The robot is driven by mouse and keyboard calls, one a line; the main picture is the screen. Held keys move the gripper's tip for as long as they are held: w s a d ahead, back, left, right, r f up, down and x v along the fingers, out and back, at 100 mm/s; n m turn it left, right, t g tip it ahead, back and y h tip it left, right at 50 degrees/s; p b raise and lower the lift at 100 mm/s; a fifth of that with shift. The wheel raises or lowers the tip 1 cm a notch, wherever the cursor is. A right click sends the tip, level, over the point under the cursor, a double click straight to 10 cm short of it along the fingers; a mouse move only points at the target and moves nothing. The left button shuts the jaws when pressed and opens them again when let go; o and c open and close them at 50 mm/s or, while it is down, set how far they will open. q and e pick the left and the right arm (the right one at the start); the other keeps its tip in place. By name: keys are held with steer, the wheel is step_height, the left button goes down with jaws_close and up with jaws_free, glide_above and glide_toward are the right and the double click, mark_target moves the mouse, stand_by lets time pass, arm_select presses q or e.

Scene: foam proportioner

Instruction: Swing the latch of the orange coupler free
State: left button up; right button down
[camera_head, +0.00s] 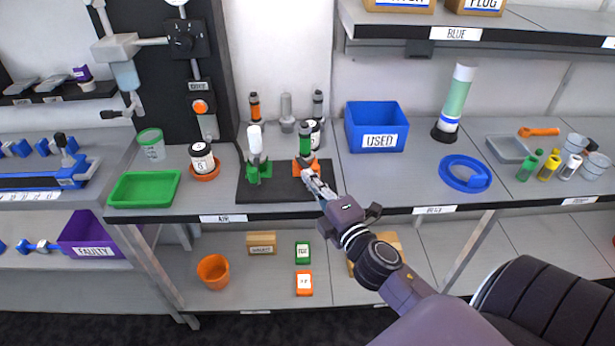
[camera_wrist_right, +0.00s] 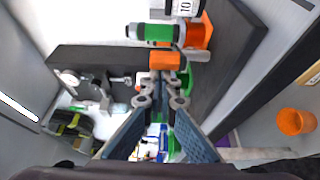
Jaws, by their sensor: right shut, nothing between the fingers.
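The orange coupler (camera_head: 306,166) stands on the dark mat, with a green-banded cylinder (camera_head: 304,142) upright above it. In the right wrist view the coupler's orange body (camera_wrist_right: 200,32) lies beyond the fingertips, and an orange block (camera_wrist_right: 165,60), which looks like its latch, is right at them. My right gripper (camera_head: 311,179) reaches in from the lower right at the coupler's front. It is shut and empty; the fingertips (camera_wrist_right: 163,88) appear at or just short of the orange block, and contact cannot be told. My left gripper is not in view.
A green coupler (camera_head: 258,172) with a white-topped part stands left on the same mat (camera_head: 285,193). A labelled jar (camera_head: 314,132) is close behind the orange coupler. A blue USED bin (camera_head: 376,128) stands to the right, and a green tray (camera_head: 145,188) at the left.

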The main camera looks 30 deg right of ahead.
mark_target(318, 174)
steer(key=shift+d+f+y, duration=0.1)
steer(key=shift+d+y, duration=0.2)
steer(key=shift+d, duration=0.15)
steer(key=shift+d+n, duration=0.15)
steer(key=shift+n, duration=0.25)
steer(key=n+y, duration=0.1)
steer(key=y, duration=0.2)
steer(key=shift+s+d+n, duration=0.2)
steer(key=shift+d+n, duration=0.1)
steer(key=shift+n, duration=0.1)
steer(key=shift+d+n+y, duration=0.35)
steer(key=shift+n+y, duration=0.25)
steer(key=shift+y, duration=0.6)
steer(key=shift+d+n+g+y+b, duration=0.3)
steer(key=shift+n+y, duration=0.3)
steer(key=shift+y, duration=0.3)
steer(key=shift+d+n+g+y, duration=0.4)
steer(key=shift+n+y, duration=0.2)
steer(key=shift+y, duration=0.3)
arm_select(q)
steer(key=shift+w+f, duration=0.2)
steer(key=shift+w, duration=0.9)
arm_select(e)
steer(key=shift+d, duration=0.5)
steer(key=shift+w+d+r, duration=0.2)
steer(key=shift+d, duration=0.1)
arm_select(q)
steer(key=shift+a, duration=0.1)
